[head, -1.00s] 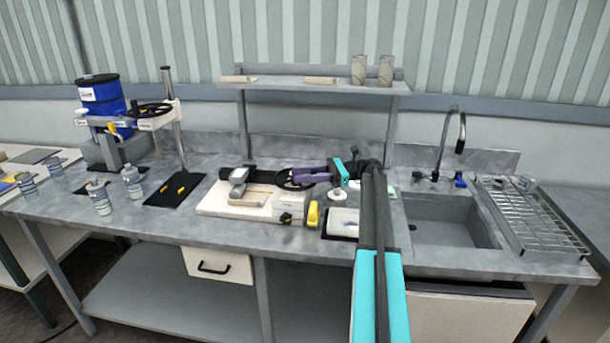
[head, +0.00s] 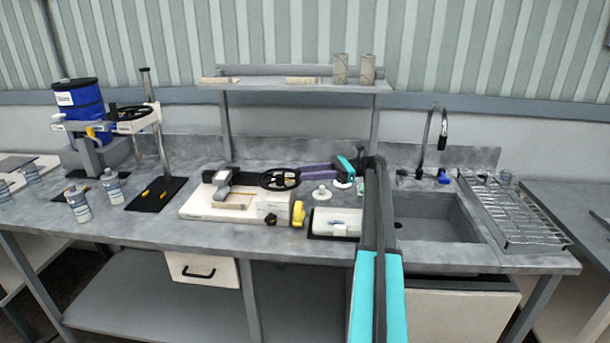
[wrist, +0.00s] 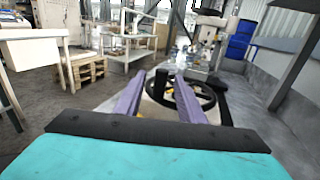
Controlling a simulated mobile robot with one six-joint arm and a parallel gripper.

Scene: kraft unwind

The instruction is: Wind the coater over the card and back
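The coater (head: 205,207) has a white base, a grey carriage toward its left and a black handwheel (head: 279,180) on its right. A tan card (head: 236,200) lies on its bed, partly hidden by the carriage. My gripper (head: 302,172) reaches in from the right, its purple fingertips at or just beside the handwheel's right rim; contact is unclear. In the wrist view, my gripper (wrist: 160,92) has its two fingers well apart with nothing clamped. The handwheel (wrist: 186,112) shows between and beyond the fingers, with a black upright knob on it.
The sink (head: 440,228) is right of my arm. Bottles (head: 78,205) and a drum stand (head: 157,193) are left. A shelf (head: 295,85) stands behind.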

